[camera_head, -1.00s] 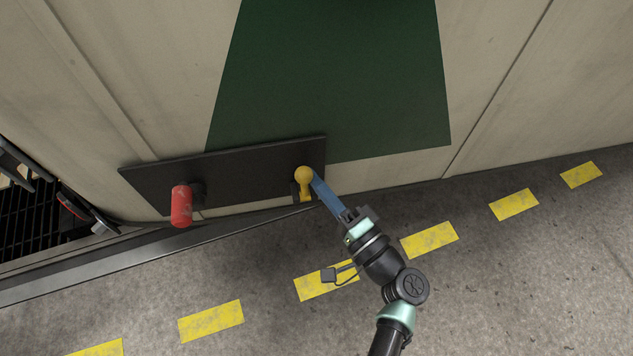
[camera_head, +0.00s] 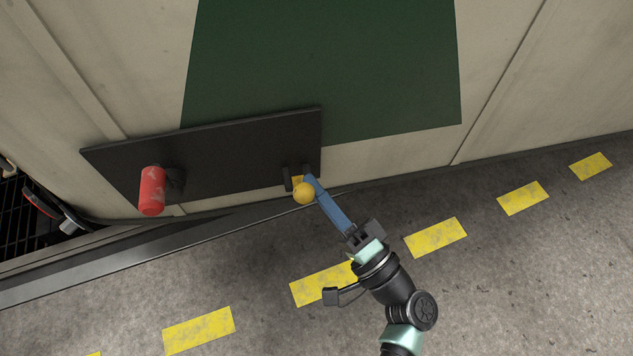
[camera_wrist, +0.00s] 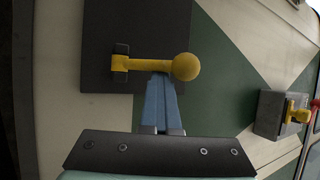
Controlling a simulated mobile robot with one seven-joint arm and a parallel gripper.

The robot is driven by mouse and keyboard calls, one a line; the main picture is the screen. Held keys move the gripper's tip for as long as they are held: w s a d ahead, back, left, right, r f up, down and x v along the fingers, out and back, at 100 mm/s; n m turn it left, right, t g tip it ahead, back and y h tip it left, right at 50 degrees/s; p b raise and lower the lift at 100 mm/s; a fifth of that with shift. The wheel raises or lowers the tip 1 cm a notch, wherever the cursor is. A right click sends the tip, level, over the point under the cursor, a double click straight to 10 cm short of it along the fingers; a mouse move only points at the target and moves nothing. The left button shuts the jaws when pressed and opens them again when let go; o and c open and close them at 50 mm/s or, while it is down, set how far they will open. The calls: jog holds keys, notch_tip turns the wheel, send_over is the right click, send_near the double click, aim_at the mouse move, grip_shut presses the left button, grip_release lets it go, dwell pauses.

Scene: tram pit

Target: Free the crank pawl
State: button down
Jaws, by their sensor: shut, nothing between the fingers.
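The pawl is a yellow lever with a round ball knob (camera_head: 303,193), hinged in a dark bracket (camera_head: 288,178) on the right end of a black plate (camera_head: 230,155). It sticks out from the plate, tipped toward me. In the wrist view the pawl (camera_wrist: 150,64) lies across the picture, ball at right. My gripper (camera_head: 309,180) has its blue fingers shut together with nothing between them. Its tips (camera_wrist: 161,79) are at the lever's shaft beside the ball; I cannot tell if they touch. The red crank handle (camera_head: 152,190) is at the plate's left end.
A cream wall with a dark green panel (camera_head: 320,70) rises behind the plate. A grey box (camera_wrist: 270,113) with a yellow knob shows at right in the wrist view. Dark grating (camera_head: 15,230) lies at the far left. The floor with yellow dashes (camera_head: 435,237) is open.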

jog(key=shift+s+a+f, duration=0.15)
jog(key=shift+a+f, duration=0.05)
jog(key=shift+f, duration=0.15)
dwell(0.4)
